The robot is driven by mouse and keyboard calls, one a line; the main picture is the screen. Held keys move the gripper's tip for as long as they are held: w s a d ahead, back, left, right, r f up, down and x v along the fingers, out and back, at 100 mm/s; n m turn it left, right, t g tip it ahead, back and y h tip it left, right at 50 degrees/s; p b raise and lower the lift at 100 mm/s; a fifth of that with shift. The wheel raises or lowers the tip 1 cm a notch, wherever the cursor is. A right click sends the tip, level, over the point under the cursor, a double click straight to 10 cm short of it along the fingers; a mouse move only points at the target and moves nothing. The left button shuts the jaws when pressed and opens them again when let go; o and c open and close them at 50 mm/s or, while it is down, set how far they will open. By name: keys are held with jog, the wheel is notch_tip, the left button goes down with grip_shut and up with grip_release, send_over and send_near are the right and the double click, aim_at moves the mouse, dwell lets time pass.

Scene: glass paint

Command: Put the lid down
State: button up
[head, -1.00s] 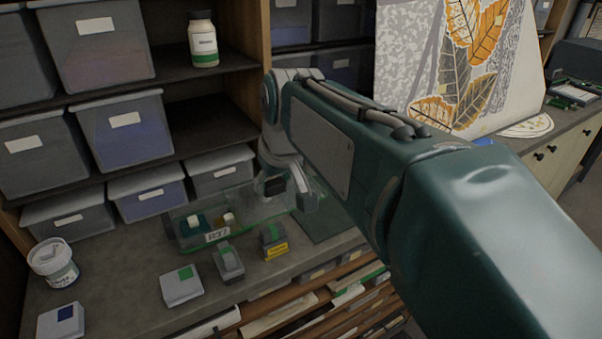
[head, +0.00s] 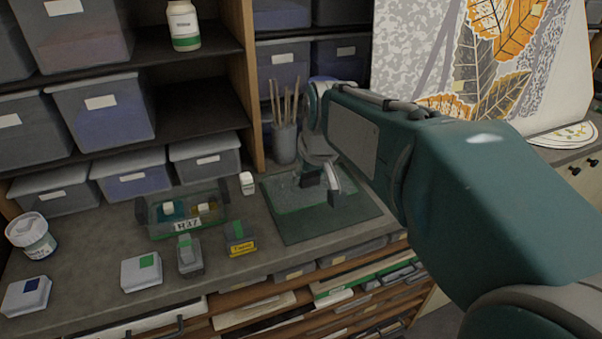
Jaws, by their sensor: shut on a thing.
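My gripper (head: 326,186) is at the end of my arm, over the dark green mat (head: 335,224) on the counter. It is shut on a clear, green-edged lid (head: 291,199), which is low over the mat. I cannot tell whether the lid touches the mat. My gripper and wrist hide part of the lid's right side. The clear box (head: 154,231) marked H37 stands open to the left, with small white-capped jars inside.
A cup of brushes (head: 285,143) stands behind the mat. A small white bottle (head: 247,183) is between box and mat. Several small blocks, including a yellow-labelled one (head: 240,247), sit in front of the box. Shelved bins (head: 205,159) line the back.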

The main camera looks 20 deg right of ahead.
jog(key=w+d+f, duration=0.5)
jog(key=f, duration=0.1)
jog(key=shift+w+d, duration=0.35)
jog(key=shift+d, duration=0.05)
jog(key=shift+w+a+f, duration=0.2)
jog(key=shift+w+f, duration=0.2)
jog(key=shift+f, duration=0.15)
jog(key=shift+w+a+f, duration=0.1)
jog(key=shift+f, duration=0.55)
jog(key=shift+w+a+f, duration=0.1)
jog(key=shift+f, duration=0.5)
jog(key=shift+d+f, duration=0.1)
jog(key=shift+f, duration=0.25)
jog(key=shift+d+f, duration=0.15)
jog(key=shift+d, duration=0.25)
jog(key=o, duration=1.1)
jog(key=shift+a, duration=0.1)
jog(key=shift+o, duration=0.2)
jog(key=shift+a, duration=0.2)
